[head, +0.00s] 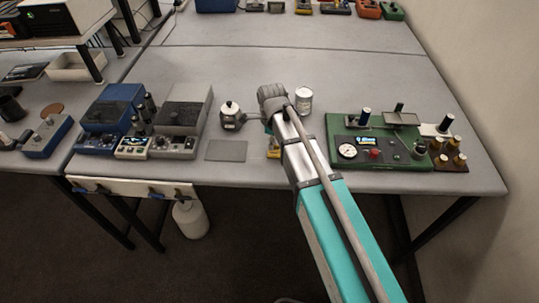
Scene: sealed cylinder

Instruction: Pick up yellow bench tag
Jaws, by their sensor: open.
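A small yellow piece, which looks like the yellow bench tag (273,154), shows on the grey bench near its front edge. My forearm covers its right side, so its full shape is hidden. My arm reaches in from the bottom right, and its grey wrist is above the bench, beyond the yellow piece. My gripper (268,133) points down below the wrist and is mostly hidden behind my arm. It is open. I cannot tell how far its fingertips are from the yellow piece.
A grey flat plate (226,150) and a dark round-topped device (231,115) lie left of my gripper. A white can (304,100) stands right of the wrist. A green gauge panel (380,142) is at right, and a grey instrument (182,115) at left. The bench's middle back is clear.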

